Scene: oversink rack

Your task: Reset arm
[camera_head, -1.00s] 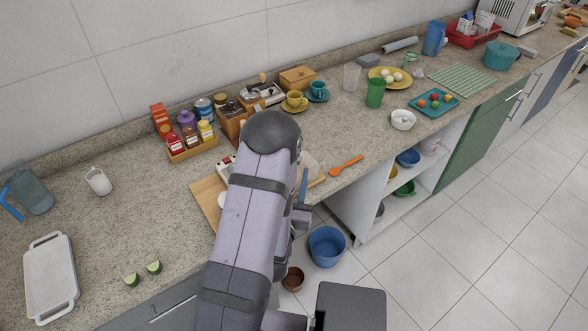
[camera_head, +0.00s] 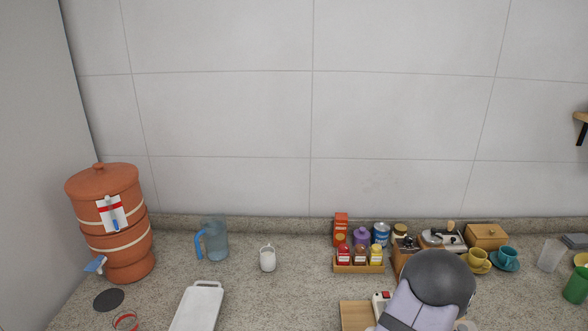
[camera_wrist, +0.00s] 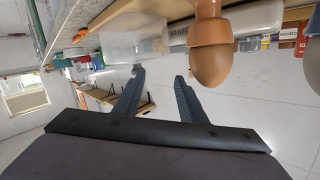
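My gripper (camera_wrist: 160,76) shows in the wrist view with its two dark fingers apart and nothing visible between them. In the head view only my rounded grey arm shows at the lower right, over the counter; the gripper itself is out of that picture. In the wrist view a brown rounded thing (camera_wrist: 211,52) hangs into the picture just right of the fingers, apart from them. A clear see-through container (camera_wrist: 122,52) shows to their left.
On the counter stand a clay water filter (camera_head: 108,222), a blue-handled pitcher (camera_head: 214,240), a white mug (camera_head: 268,259), a white tray (camera_head: 197,308) and a spice rack (camera_head: 358,267). Cups and a wooden box (camera_head: 486,237) sit behind my arm. The counter between mug and spice rack is clear.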

